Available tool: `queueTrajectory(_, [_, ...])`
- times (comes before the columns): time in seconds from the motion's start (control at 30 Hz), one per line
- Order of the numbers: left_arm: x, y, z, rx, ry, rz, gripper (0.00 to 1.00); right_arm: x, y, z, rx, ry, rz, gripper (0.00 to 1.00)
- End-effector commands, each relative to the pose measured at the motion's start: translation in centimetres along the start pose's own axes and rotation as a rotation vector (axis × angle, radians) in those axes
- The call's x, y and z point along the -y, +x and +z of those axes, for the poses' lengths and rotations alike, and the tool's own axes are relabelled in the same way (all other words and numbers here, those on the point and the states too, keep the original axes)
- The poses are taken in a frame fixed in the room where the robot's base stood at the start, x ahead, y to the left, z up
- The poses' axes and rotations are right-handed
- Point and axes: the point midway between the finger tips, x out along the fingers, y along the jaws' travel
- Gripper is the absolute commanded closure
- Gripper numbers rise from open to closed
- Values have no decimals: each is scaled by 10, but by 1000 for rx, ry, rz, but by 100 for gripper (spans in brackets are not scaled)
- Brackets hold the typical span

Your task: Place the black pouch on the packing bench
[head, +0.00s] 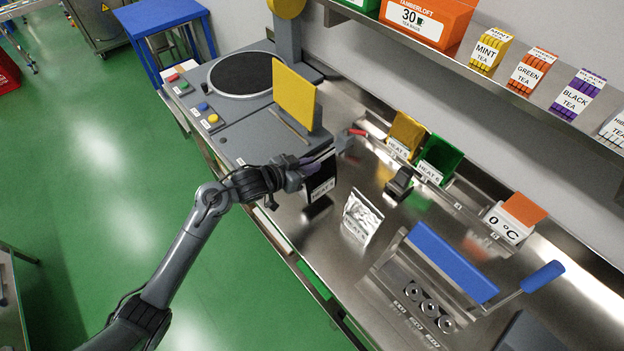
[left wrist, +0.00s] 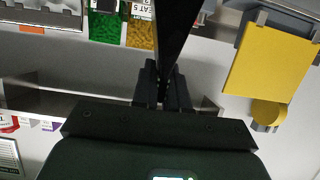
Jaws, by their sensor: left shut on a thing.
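The black pouch (head: 322,169), with a white label near its lower edge, is upright at the steel packing bench (head: 290,222). My left gripper (head: 308,167) is shut on it from the left. A dark reflection shows on the bench below the pouch; I cannot tell whether its bottom edge touches the steel. In the left wrist view the pouch (left wrist: 172,35) is a dark, edge-on shape between the fingers (left wrist: 162,88). My right gripper is not in view.
A silver pouch (head: 362,215) stands on the bench nearby. A grey machine with a yellow plate (head: 296,94) is at the left. A blue-handled sealer (head: 450,262) is at the right. A shelf with tea boxes runs above.

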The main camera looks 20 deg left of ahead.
Motion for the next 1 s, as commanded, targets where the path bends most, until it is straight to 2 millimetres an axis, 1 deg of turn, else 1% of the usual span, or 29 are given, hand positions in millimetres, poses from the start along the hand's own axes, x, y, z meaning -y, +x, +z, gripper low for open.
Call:
queueTrajectory(0.03, [0, 2, 4, 0, -1, 0, 100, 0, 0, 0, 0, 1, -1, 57])
queueTrajectory(0.27, [0, 7, 16, 0, -1, 1, 100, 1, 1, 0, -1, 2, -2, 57])
queueTrajectory(0.5, [-1, 17, 41, 0, -2, 1, 100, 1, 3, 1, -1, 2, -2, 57])
queueTrajectory(0.93, [0, 19, 46, -1, 1, 1, 100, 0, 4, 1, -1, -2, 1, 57])
queueTrajectory(0.97, [-1, 19, 46, 0, 1, 1, 84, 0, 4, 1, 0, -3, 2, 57])
queueTrajectory(1.0, [-1, 19, 45, 0, 1, 1, 78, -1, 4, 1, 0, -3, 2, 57])
